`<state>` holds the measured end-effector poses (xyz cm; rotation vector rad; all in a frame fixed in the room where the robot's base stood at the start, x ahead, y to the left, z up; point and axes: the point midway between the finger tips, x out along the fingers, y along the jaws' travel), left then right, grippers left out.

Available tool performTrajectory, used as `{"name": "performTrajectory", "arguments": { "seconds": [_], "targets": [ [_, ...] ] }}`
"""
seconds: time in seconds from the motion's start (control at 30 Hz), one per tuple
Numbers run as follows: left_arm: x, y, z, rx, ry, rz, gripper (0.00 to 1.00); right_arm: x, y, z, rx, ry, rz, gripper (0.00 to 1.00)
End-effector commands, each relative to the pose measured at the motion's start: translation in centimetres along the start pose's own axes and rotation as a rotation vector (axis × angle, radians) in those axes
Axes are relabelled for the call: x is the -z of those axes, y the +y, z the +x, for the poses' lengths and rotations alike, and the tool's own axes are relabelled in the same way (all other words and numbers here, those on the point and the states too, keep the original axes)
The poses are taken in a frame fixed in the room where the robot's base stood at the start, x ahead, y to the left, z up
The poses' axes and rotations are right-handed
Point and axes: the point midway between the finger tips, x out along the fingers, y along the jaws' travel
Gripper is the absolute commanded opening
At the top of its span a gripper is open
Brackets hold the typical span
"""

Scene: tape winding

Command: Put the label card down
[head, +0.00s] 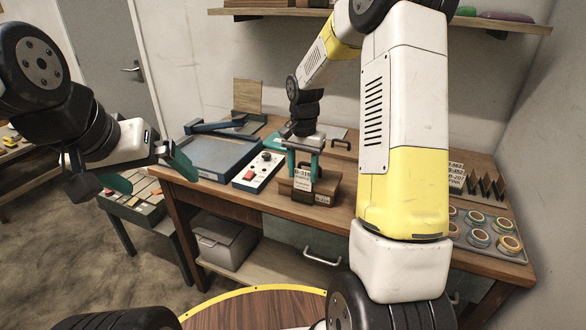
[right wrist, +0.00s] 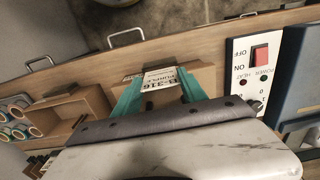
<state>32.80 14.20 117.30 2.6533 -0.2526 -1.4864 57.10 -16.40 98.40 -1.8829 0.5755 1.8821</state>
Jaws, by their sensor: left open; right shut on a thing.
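The label card (head: 303,177) is white with black print that reads B-316. It shows between the teal fingers of my right gripper (head: 303,163), which is shut on it. In the right wrist view the card (right wrist: 160,79) spans the space between the fingertips of the right gripper (right wrist: 158,90). The card is at a brown wooden block (head: 324,190) on the workbench (head: 345,160); I cannot tell whether it touches the block. My left gripper (head: 150,174) is open and empty, its teal fingers wide apart, left of the bench.
A blue tray machine (head: 210,158) and a control box (head: 257,171) with a red switch stand left of the block. On the right are a tray of tape rolls (head: 515,256) and a dark slotted rack (head: 487,187) with cards. A grey bin (head: 224,242) sits below.

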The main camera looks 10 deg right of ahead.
Motion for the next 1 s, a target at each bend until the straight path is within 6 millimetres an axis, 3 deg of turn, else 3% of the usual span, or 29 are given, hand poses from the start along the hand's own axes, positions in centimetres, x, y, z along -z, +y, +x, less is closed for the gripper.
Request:
{"name": "performTrajectory", "arguments": {
  "seconds": [0.17,0.9,0.93,1.0],
  "targets": [
    [0.0,0.0,0.0,0.000,0.000,0.000,1.00,0.0,0.1,2.3,-0.002,-0.002,0.001,0.12],
    [0.0,0.0,0.0,0.000,0.000,0.000,1.00,-0.2,0.2,4.0,-0.003,-0.006,0.001,0.13],
    [0.0,0.0,0.0,0.000,0.000,0.000,1.00,-0.2,0.2,4.0,-0.004,-0.007,0.001,0.53],
    [0.0,0.0,0.0,0.000,0.000,0.000,1.00,-0.2,0.3,4.0,-0.004,-0.006,0.002,0.67]
  ]
}}
